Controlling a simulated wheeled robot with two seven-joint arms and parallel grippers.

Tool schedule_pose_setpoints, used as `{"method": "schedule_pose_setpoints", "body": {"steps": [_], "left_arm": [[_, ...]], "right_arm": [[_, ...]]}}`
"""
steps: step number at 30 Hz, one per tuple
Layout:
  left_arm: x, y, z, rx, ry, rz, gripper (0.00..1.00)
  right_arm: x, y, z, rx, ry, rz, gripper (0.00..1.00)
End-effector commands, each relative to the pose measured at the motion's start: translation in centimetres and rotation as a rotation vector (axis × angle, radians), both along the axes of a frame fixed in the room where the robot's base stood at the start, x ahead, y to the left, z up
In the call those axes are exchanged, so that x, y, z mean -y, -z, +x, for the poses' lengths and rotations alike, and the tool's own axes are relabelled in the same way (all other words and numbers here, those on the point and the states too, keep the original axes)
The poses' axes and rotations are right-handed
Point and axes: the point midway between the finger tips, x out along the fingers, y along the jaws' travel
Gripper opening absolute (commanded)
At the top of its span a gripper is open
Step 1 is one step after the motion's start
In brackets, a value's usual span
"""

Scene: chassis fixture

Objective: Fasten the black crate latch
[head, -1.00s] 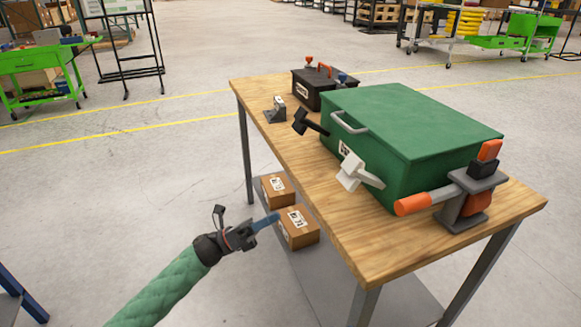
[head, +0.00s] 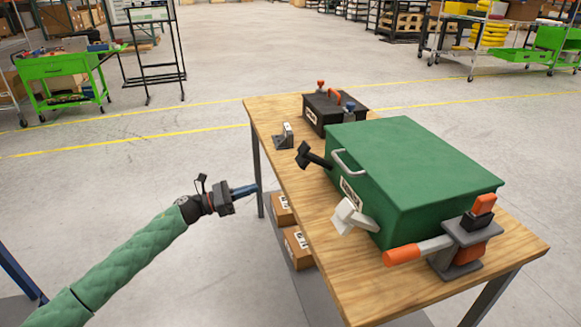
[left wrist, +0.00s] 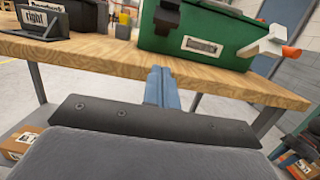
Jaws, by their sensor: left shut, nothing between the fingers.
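The green crate (head: 400,170) stands on the wooden table, its lid down. A black latch (head: 313,156) sticks out from its front face near the far corner, tilted outward. A white latch (head: 352,215) sticks out from the same face nearer me. My left gripper (head: 256,188) is shut and empty, left of the table's front edge and below its top, apart from the latch. Its blue fingers (left wrist: 162,88) point at the table edge. My right gripper is not in view.
The wooden table (head: 345,270) has an orange-handled clamp (head: 440,248) at the near right corner. A black box (head: 335,108) and a small grey stand (head: 285,136) sit at the far end. Cardboard boxes (head: 297,248) lie below. Floor left of the table is clear.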

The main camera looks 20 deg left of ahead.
Motion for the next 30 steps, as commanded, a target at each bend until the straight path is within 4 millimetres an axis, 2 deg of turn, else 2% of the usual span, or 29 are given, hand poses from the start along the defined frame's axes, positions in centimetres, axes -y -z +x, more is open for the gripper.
{"method": "schedule_pose_setpoints", "body": {"steps": [11, 17, 29, 30], "left_arm": [[0.7, -0.2, 0.4, -0.001, 0.002, -0.002, 0.00], [2.9, -1.0, 1.9, 0.000, 0.002, -0.003, 0.00], [8.6, -2.2, 5.7, 0.000, 0.002, -0.003, 0.00], [8.7, -3.0, 5.8, 0.000, 0.002, -0.001, 0.00]], "right_arm": [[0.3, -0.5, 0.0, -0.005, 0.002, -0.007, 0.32], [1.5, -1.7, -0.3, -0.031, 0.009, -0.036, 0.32], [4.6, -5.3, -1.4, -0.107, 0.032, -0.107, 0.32], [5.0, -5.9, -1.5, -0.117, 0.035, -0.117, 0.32]]}}
